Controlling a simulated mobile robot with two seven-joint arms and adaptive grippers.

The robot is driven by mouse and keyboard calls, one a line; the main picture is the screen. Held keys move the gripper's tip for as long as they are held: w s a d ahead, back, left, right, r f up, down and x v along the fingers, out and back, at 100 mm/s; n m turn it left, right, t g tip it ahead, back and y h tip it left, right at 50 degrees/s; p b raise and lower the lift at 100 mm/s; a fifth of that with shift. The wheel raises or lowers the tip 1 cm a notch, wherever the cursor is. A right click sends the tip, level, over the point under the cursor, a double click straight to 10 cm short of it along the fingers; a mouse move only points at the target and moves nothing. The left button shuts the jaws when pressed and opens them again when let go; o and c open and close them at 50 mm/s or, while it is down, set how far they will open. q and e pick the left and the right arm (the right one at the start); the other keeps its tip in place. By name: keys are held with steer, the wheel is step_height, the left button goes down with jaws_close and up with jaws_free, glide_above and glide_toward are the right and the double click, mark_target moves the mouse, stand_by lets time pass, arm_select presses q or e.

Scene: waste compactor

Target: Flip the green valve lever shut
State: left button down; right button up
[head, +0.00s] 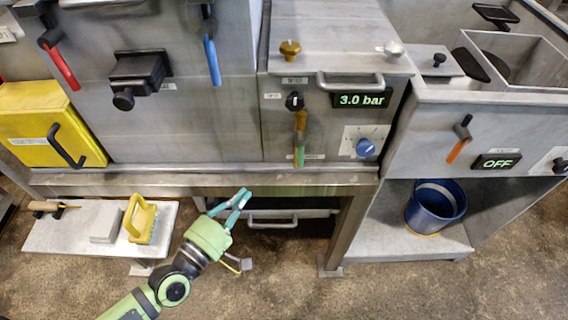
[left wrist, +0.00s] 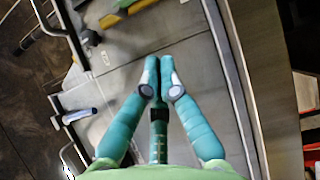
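The valve lever (head: 299,142) hangs down on the front panel below a black knob. Its upper part is orange-brown and its lower end is green. My left gripper (head: 243,195) is below and left of it, apart from it, in front of the bench's front edge. Its teal fingers converge, with the tips close together and nothing held; they also show in the left wrist view (left wrist: 162,90). My right gripper is not in view.
A red lever (head: 62,66) and a blue lever (head: 212,60) are on the left cabinet. An orange lever (head: 457,150) is on the right one. The 3.0 bar display (head: 362,100) and blue knob (head: 366,147) sit right of the green lever. The bench edge (head: 150,180) runs below.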

mark_target(300, 149)
arm_select(q)
steer(key=s+d+p+x, duration=0.1)
steer(key=d+p+x, duration=0.1)
steer(key=x, duration=1.1)
steer(key=shift+s+d+p, duration=0.2)
steer(key=shift+s+p, duration=0.05)
steer(key=shift+p, duration=0.35)
steer(key=shift+f, duration=0.1)
